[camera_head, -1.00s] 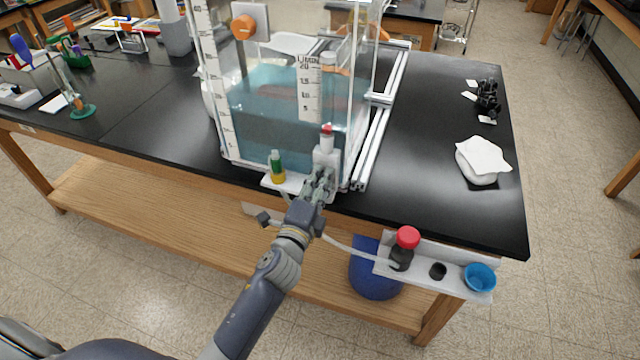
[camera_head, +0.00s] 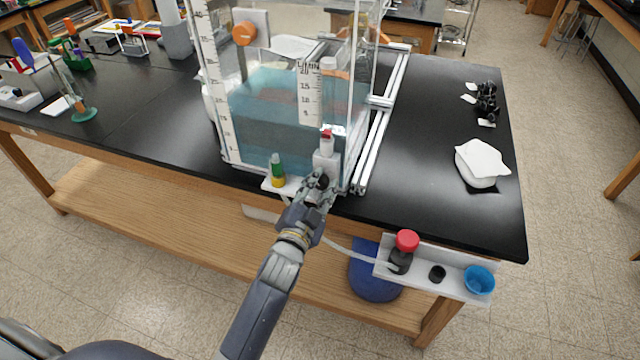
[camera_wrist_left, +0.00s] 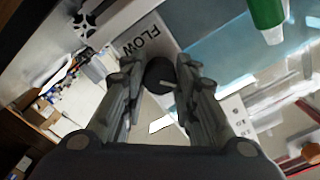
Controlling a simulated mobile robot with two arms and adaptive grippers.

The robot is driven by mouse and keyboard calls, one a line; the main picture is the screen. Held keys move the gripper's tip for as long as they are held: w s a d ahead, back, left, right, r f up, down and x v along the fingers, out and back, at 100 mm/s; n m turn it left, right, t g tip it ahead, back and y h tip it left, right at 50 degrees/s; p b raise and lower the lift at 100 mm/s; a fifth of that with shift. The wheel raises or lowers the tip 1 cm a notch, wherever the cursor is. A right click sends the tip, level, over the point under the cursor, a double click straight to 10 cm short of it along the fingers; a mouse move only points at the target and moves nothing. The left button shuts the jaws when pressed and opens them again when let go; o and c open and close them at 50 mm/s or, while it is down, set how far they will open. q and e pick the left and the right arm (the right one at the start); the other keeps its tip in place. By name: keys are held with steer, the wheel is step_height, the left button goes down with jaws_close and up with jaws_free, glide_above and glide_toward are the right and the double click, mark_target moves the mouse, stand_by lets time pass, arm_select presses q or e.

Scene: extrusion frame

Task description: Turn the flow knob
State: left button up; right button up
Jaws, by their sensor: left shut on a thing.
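The flow knob (camera_wrist_left: 160,76) is a small round black knob with a light pointer line, beside a white plate marked FLOW (camera_wrist_left: 140,38) in the left wrist view. My left gripper (camera_wrist_left: 161,84) has its two fingers on either side of the knob, shut on it. In the head view my left gripper (camera_head: 318,184) is at the front lower corner of the clear water tank (camera_head: 290,105), and its fingers partly hide the knob. My right gripper is not in view.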

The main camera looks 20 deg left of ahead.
arm_select(q)
steer(key=n+p, duration=0.1)
steer(key=n, duration=0.4)
steer(key=shift+n+p, duration=0.45)
steer(key=shift+n, duration=1.15)
steer(key=o, duration=1.1)
steer(key=shift+s, duration=0.2)
steer(key=s, duration=1.1)
steer(key=shift+s+a, duration=0.25)
steer(key=shift+s, duration=0.1)
